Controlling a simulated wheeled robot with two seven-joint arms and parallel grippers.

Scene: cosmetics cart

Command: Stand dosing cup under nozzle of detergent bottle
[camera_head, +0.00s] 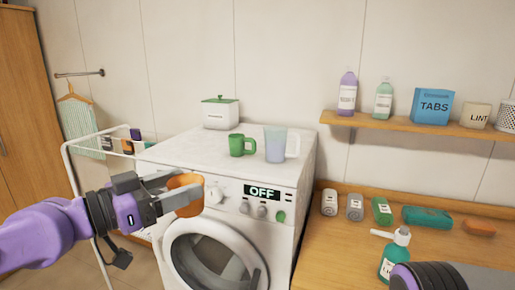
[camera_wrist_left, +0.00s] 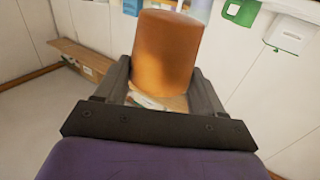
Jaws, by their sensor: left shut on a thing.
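My left gripper (camera_head: 172,194) is shut on the orange dosing cup (camera_head: 186,182), held in the air in front of the washing machine. In the left wrist view the cup (camera_wrist_left: 168,55) sits between the two fingers of the left gripper (camera_wrist_left: 165,95). The detergent bottle (camera_head: 391,259) is teal with a white label and a pump head, its nozzle (camera_head: 380,233) pointing left. It stands on the wooden counter at the lower right, well apart from the cup. Part of my right arm covers its lower right side; the right gripper's fingers are not seen.
The washing machine (camera_head: 255,220) carries a green mug (camera_head: 237,145), a clear jug (camera_head: 275,143) and a white canister (camera_head: 220,113). Several small items line the back of the counter (camera_head: 340,255). A wall shelf (camera_head: 400,124) holds bottles and boxes. A drying rack (camera_head: 72,165) stands at left.

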